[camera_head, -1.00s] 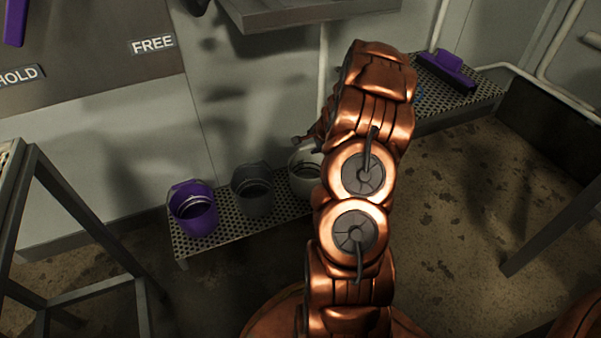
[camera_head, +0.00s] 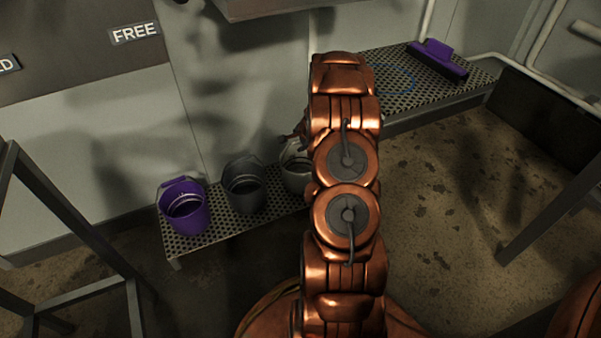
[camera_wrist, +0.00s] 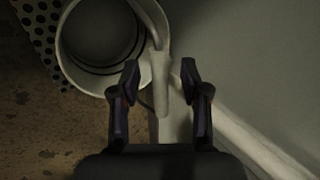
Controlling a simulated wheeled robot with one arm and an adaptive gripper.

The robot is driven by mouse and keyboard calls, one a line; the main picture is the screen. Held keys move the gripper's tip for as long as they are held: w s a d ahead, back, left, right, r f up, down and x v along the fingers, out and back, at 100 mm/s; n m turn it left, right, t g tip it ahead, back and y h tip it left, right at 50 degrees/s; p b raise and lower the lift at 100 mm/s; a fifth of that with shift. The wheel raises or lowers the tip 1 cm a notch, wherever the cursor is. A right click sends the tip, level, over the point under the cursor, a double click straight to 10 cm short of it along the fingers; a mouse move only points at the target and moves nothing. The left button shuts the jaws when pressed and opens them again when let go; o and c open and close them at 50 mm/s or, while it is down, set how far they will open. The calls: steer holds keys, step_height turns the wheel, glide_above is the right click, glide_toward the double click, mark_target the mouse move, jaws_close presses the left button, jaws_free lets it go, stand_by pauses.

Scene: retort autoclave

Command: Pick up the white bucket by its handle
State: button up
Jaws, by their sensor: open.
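The white bucket (camera_head: 295,170) stands on a perforated metal shelf (camera_head: 226,223), mostly hidden behind my arm in the head view. In the wrist view I look down into the bucket (camera_wrist: 68,48) at the upper left. Its handle (camera_wrist: 160,75) has a pale grip that reaches down between the fingertips. My gripper (camera_wrist: 160,78) is open, with one dark finger on each side of the handle grip. I cannot tell whether either finger touches it.
A grey bucket (camera_head: 244,186) and a purple bucket (camera_head: 184,208) stand to the left on the same shelf. The wall (camera_wrist: 270,60) is close on the right in the wrist view. A purple tool (camera_head: 438,59) lies on the shelf at the back right. Metal frame legs (camera_head: 75,215) stand at left.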

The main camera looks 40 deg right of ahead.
steer(key=shift+c, duration=0.3)
jaws_close()
stand_by(0.5)
